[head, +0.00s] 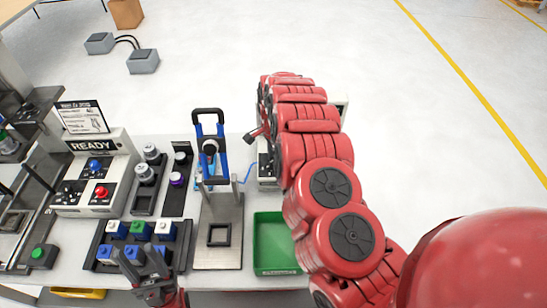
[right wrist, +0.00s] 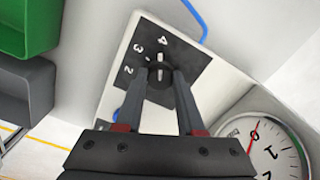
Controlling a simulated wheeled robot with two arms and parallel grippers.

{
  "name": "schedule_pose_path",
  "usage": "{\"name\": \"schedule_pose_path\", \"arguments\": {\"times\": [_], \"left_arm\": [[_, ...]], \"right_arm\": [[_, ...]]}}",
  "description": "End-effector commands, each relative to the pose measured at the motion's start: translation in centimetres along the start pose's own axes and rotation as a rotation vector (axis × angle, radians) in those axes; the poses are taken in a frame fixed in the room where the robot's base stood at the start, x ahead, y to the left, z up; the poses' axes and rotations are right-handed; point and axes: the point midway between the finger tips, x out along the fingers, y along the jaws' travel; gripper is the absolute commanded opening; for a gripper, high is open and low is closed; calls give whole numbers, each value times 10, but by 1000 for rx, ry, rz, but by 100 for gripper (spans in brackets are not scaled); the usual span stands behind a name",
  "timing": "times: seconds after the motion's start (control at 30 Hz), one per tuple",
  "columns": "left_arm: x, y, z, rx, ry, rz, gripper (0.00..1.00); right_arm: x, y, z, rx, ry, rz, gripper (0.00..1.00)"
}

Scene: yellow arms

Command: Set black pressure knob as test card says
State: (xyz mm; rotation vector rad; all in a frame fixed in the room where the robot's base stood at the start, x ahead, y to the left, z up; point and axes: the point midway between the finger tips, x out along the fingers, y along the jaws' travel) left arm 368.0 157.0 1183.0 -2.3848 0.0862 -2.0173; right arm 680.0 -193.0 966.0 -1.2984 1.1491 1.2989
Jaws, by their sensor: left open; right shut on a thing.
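The black pressure knob (right wrist: 159,76) sits on a dark dial plate marked 2, 3 and 4 in the right wrist view. Its white mark points roughly toward the 4. My right gripper (right wrist: 161,70) is shut on the knob, one finger on each side. In the head view my red right arm hides this gripper and the knob. The round gauge (right wrist: 268,153) has its red needle near the 0. The test card (head: 82,117) stands above the READY box at the left; its text is too small to read surely. My left gripper (head: 153,277) is open and empty at the lower left.
A blue-handled press fixture (head: 219,250) stands mid-table, with a green tray (head: 276,245) to its right. A rack of several blue, green and white blocks (head: 136,230) lies near my left gripper. The READY box (head: 112,170) has blue and red buttons.

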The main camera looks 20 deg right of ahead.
Motion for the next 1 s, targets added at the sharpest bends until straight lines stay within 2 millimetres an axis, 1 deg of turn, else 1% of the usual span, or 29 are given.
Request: {"name": "schedule_pose_path", "arguments": {"times": [0.3,0.73,0.77,0.8,0.9,1.0], "left_arm": [[1,0,0,0,0,0,50],[1,0,0,0,0,0,50],[1,0,0,0,0,0,50],[1,0,0,0,0,0,50],[1,0,0,0,0,0,50],[1,0,0,0,0,0,50]], "right_arm": [[0,0,0,76,1,0,0],[0,0,-1,82,1,-1,0],[0,0,-1,82,1,-1,43],[0,0,-1,82,1,0,50],[0,0,0,82,0,0,68],[0,0,0,81,0,0,68]]}}
